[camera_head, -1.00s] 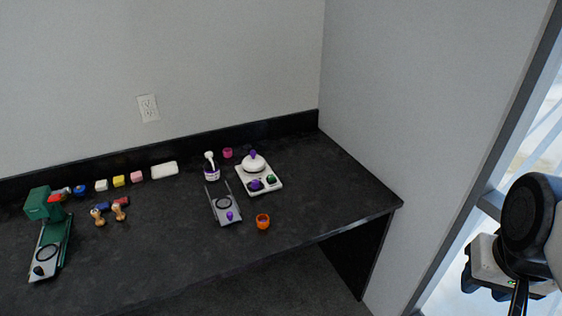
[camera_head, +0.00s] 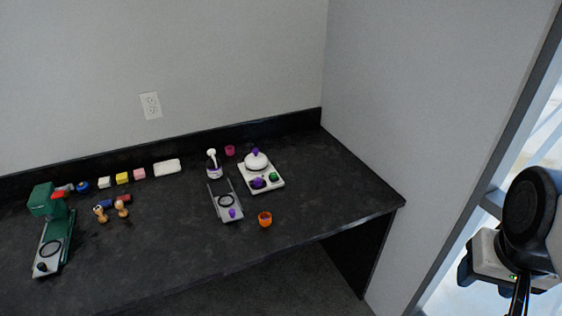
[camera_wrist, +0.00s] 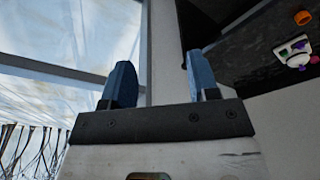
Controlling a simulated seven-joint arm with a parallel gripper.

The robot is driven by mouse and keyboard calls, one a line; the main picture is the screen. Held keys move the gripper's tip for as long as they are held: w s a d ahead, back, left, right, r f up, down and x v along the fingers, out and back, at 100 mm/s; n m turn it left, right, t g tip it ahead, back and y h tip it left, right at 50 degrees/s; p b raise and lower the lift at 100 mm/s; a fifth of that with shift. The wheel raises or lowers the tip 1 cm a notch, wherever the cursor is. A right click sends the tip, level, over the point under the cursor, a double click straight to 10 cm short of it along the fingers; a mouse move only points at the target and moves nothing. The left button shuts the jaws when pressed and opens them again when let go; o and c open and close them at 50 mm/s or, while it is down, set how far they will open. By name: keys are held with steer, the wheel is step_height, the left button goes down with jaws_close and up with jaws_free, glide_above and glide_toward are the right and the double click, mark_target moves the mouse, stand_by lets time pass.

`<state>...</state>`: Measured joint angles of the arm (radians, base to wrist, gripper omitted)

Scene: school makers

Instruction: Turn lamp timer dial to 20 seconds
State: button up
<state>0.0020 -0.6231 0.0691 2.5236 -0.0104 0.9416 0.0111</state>
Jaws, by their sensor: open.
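A white base unit (camera_head: 275,167) stands near the right end of the dark table in the head view. I cannot tell which dial is the lamp timer, and no markings are readable. The unit also shows small at the upper right of the wrist view (camera_wrist: 293,50). My gripper (camera_wrist: 161,80) is open and empty, its two blue fingers apart. It is well to the right of the table, far from the dials.
An orange cup (camera_head: 265,219) stands near the table's front edge. A grey stand (camera_head: 226,206) with a purple knob is left of the unit. A green device (camera_head: 50,230) is far left. A wall bounds the right.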

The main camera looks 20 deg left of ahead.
steer(key=w+a+r+n, duration=0.1)
steer(key=w+a+n, duration=0.1)
steer(key=w+a, duration=0.5)
steer(key=w+a+r+n, duration=0.2)
steer(key=w, duration=0.9)
steer(key=w+a+f+n+g, duration=0.1)
steer(key=w+a+f+n, duration=0.3)
steer(key=w+a, duration=0.85)
steer(key=n+g, duration=0.2)
steer(key=n, duration=0.6)
glide_above(257, 179)
steer(key=f, duration=2)
steer(key=shift+d+f, duration=0.25)
steer(key=shift+f, duration=0.1)
steer(key=shift+a+f, duration=0.2)
steer(key=shift+f, duration=0.15)
steer(key=shift+f, duration=3.75)
